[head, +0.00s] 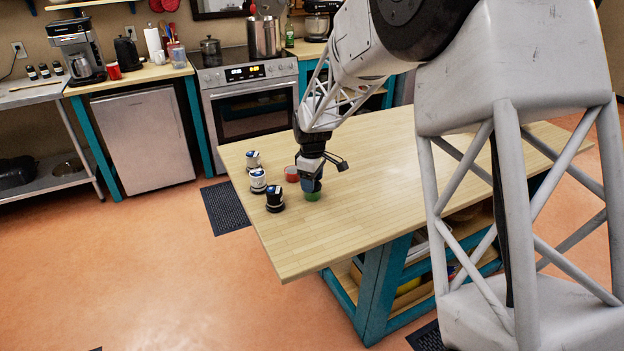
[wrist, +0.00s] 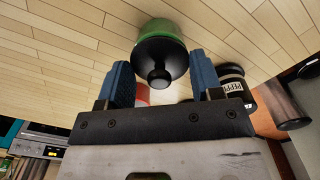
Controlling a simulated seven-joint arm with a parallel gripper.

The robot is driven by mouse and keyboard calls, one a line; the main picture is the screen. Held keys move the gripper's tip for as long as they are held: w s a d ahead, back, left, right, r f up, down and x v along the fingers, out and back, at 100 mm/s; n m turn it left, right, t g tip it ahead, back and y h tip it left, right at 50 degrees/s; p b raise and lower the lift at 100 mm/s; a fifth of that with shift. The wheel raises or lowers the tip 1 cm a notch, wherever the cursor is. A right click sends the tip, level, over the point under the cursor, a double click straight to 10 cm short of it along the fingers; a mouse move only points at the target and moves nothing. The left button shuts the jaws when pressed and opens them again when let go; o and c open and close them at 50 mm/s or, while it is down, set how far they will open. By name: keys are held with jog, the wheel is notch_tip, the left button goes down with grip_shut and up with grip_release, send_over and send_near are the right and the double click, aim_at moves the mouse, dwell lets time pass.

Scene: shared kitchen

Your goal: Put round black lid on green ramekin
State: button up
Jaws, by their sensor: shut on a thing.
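The round black lid (wrist: 160,62) with its black knob is between the blue fingers of my gripper (wrist: 158,72) in the wrist view. My gripper is shut on the lid. The green ramekin (wrist: 158,28) shows right behind the lid, partly covered by it. In the head view the green ramekin (head: 313,196) stands on the wooden island top, directly below my gripper (head: 312,184). The lid is at or just over the ramekin's rim; I cannot tell whether it touches.
A red ramekin (head: 291,174) stands just left of my gripper. The tabletop to the right is clear.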

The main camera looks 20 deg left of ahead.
jog(key=shift+f, duration=0.3)
jog(key=o, duration=0.6)
jog(key=shift+r, duration=5.5)
jog(key=shift+d, duration=0.1)
